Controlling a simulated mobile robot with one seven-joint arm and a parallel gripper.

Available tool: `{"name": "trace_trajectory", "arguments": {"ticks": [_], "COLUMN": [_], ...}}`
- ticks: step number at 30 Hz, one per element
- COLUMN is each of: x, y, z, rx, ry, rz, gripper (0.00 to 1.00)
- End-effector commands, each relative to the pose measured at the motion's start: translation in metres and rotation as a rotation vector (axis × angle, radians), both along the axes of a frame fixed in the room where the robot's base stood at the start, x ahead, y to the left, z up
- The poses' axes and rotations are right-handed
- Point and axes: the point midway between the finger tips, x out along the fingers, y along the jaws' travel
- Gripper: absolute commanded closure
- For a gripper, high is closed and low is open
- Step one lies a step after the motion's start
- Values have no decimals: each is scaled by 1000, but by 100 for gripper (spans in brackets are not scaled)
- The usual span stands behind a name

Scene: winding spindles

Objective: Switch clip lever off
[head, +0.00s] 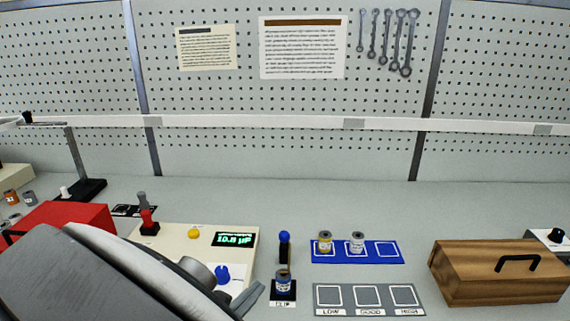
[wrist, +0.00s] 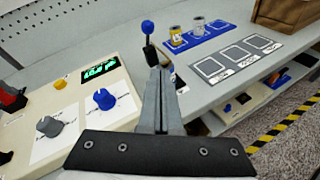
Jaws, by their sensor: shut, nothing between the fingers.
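The clip lever is a black stem with a blue ball knob (head: 284,237), standing behind the clip (head: 284,298) in the head view. It looks about upright there. In the wrist view the blue knob (wrist: 148,27) shows just beyond my fingertips. A blue-labelled can (head: 283,283) sits in the clip; in the wrist view my fingers mostly hide it. My gripper (head: 252,297) is shut and empty, in front and to the left of the lever in the head view. The fingers also show in the wrist view (wrist: 160,78), pointing towards the lever's base. Contact cannot be told.
A cream meter box (head: 170,238) with a lit display (head: 234,239) and blue knob (head: 222,274) is left of the clip. A blue tray (head: 380,250) with two cans and a grey LOW/GOOD/HIGH plate (head: 345,311) lie right. A wooden box (head: 495,272) stands further right.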

Motion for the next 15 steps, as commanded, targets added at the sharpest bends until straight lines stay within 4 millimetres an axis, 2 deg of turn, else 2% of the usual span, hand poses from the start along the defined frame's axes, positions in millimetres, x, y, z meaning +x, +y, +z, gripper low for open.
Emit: {"name": "trace_trajectory", "arguments": {"ticks": [5,15], "x": [-2,-2], "y": [16,17], "z": [-5,-4], "rx": [-50,-54], "ry": [-21,-23], "rz": [67,72], "gripper": [100,100]}}
